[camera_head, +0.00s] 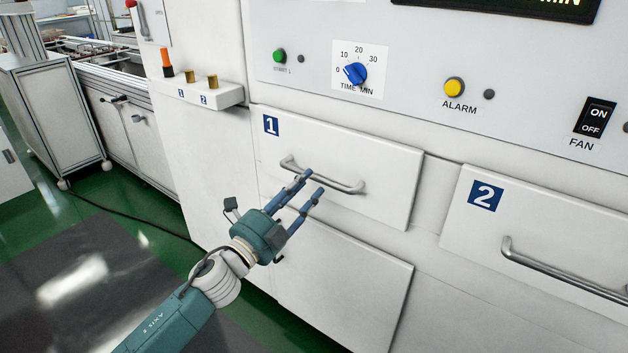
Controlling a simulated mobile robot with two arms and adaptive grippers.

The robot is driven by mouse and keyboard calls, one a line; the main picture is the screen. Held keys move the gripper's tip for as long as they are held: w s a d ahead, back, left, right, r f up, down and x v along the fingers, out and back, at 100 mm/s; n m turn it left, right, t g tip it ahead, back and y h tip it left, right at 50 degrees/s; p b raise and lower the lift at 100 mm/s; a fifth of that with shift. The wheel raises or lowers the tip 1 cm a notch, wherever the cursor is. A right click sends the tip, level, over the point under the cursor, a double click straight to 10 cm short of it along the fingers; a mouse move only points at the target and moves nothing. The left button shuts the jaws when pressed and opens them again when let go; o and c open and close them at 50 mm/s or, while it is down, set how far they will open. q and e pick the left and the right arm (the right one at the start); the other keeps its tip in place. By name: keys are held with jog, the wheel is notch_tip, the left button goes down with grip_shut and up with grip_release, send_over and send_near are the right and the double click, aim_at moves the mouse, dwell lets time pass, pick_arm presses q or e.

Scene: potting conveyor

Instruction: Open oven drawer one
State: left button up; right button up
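Oven drawer one (385,168) is a white front with a blue "1" label, and it looks closed or nearly flush. Its silver bar handle (345,187) runs across its middle. My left gripper (312,178) is open, with its two blue fingers pointing up at the handle's left half. The fingertips overlap the handle in the view; I cannot tell whether they touch it.
Drawer two (470,225), with its own bar handle (560,272), is to the right. A white panel (345,285) is below drawer one. The control panel (420,60) with knob and buttons is above. A small shelf (205,93) juts out at left.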

aim_at(314, 179)
pick_arm(q)
jog(key=shift+x, duration=1.85)
grip_shut()
